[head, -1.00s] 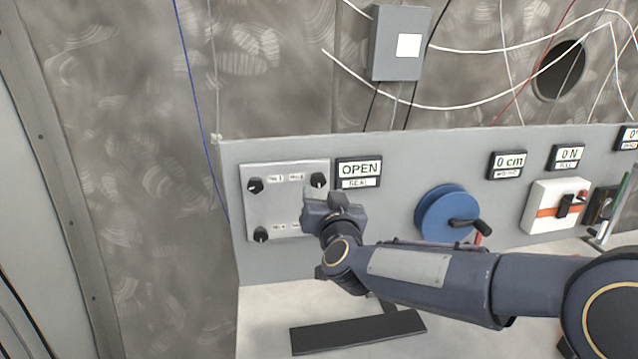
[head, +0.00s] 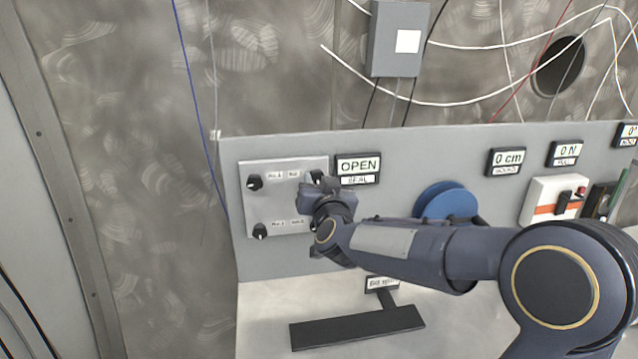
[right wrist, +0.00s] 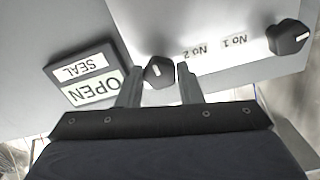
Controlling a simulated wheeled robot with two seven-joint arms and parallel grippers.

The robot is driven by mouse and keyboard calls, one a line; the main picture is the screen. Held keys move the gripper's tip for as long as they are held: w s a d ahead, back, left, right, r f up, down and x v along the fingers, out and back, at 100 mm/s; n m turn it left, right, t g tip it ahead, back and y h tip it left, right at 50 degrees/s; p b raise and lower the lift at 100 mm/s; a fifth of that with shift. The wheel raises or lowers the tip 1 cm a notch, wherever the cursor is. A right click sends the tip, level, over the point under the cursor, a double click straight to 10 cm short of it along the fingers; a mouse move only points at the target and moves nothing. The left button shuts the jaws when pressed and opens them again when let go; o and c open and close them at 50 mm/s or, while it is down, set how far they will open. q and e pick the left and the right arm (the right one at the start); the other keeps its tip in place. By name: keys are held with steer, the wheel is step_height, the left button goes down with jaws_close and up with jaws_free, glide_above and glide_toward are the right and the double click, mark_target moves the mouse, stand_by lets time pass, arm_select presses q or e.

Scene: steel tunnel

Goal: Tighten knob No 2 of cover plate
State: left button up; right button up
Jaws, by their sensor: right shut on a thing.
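The cover plate (head: 284,206) is a light grey square panel at the left of the console. Knob No 2 (right wrist: 158,72) is black with a white mark, at the plate's upper corner near the OPEN / SEAL sign. My right gripper (head: 316,186) is shut on it, with one finger on each side in the right wrist view; in the head view the gripper mostly covers this knob. Knob No 1 (head: 255,182) is at the upper left, and it also shows in the right wrist view (right wrist: 288,37). Another knob (head: 260,231) is at the lower left. The lower right corner is hidden. My left gripper is out of view.
The OPEN / SEAL sign (head: 358,169) is close right of the plate. A blue reel (head: 447,201) is partly behind my right arm. A switch box (head: 548,203) stands farther right. A black flat bar (head: 345,330) lies on the bench below.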

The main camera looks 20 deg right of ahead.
steer(key=shift+f+m+b, duration=0.1)
steer(key=shift+m+b, duration=1.1)
steer(key=shift+m, duration=0.3)
steer(key=m+b, duration=0.2)
steer(key=m, duration=0.2)
steer(key=shift+m+b, duration=0.3)
steer(key=shift+b, duration=0.05)
steer(key=m+b, duration=0.2)
steer(key=m, duration=0.2)
steer(key=shift+m, duration=0.3)
steer(key=shift+m+b, duration=1.1)
steer(key=shift+m, duration=1)
steer(key=o, duration=1)
steer(key=shift+r, duration=0.2)
steer(key=shift+s, duration=0.1)
